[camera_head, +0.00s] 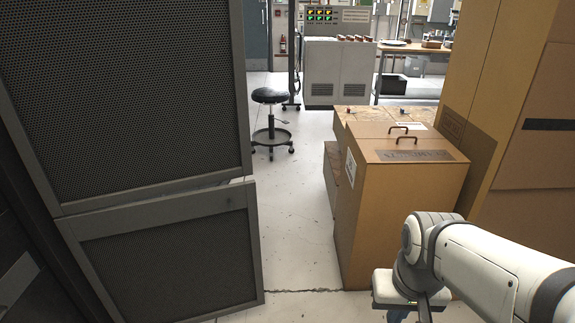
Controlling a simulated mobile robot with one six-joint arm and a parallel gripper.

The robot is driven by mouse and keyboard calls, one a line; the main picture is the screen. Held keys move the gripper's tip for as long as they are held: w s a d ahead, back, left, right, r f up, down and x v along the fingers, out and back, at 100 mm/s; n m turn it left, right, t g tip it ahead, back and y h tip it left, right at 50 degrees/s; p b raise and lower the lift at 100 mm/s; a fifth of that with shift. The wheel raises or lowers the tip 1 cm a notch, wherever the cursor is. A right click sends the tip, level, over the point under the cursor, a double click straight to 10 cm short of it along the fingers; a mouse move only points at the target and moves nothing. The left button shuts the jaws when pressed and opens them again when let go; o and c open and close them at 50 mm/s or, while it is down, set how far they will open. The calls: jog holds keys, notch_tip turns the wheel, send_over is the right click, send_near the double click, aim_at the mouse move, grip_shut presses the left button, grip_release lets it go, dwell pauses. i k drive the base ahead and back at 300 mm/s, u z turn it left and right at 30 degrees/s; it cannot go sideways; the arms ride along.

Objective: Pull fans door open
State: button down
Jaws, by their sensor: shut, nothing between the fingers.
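Two dark perforated mesh door panels fill the left of the head view, an upper panel (125,90) and a lower panel (170,262), each in a grey frame. I cannot tell which one is the fans door, as no label shows. Both stand out at an angle from the dark cabinet at the far left, and a narrow gap runs between them. My gripper (424,308) is at the bottom edge, right of centre, partly cut off below my white arm. It is shut and empty, well to the right of the panels and apart from them.
Brown boxes with handles (405,190) stand right of centre, near my arm. Tall tan cabinets (500,110) rise at the right. A black stool (271,118) and grey console (338,70) are farther back. Clear pale floor (290,230) lies between panels and boxes.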

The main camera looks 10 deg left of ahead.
aim_at(186, 258)
jog(key=z, duration=0.1)
jog(key=i, duration=1.15)
jog(key=u, duration=0.45)
